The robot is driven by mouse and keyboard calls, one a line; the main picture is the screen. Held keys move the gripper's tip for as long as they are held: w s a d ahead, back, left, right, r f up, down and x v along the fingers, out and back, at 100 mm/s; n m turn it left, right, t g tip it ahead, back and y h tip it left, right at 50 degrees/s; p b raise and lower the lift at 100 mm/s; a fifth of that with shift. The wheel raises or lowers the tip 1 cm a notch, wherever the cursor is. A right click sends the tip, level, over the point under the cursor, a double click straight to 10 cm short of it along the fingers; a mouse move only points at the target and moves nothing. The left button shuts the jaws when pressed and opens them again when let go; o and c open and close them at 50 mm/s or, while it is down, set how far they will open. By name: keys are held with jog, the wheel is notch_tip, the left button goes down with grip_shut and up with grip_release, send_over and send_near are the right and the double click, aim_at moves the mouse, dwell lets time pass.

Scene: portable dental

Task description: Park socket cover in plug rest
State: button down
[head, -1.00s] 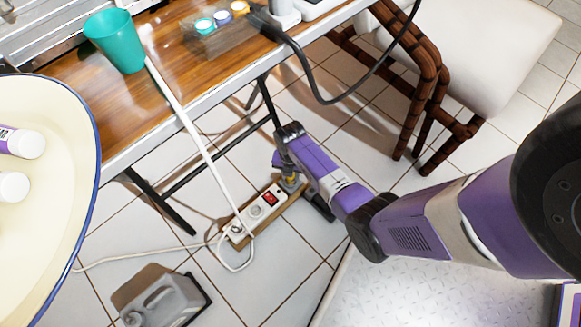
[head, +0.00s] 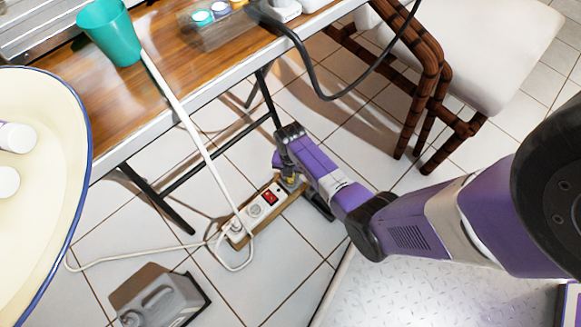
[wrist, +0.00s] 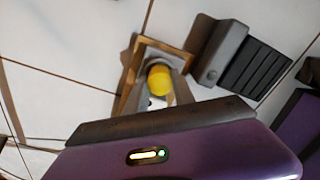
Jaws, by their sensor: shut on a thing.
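The yellow socket cover (wrist: 159,79) is round and sits between the two fingers of my gripper (wrist: 160,92) in the wrist view. In the head view my gripper (head: 291,176) reaches down to the far right end of the white power strip (head: 254,212), with a small spot of yellow showing there. A wooden-edged frame (wrist: 147,43) lies just beyond and around the cover in the wrist view; it may be the plug rest, but I cannot tell for sure. I cannot tell whether the cover touches it. My fingers and wrist hide the cover's underside.
A dark ridged pedal-like object (wrist: 258,66) lies right of the gripper. A chair (head: 470,60) stands right.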

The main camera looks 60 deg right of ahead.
jog(key=c, duration=1)
grip_release()
jog(key=shift+o, duration=0.2)
notch_tip(320, 180, up, 8)
jog(key=p, duration=0.5)
jog(key=shift+f, duration=0.1)
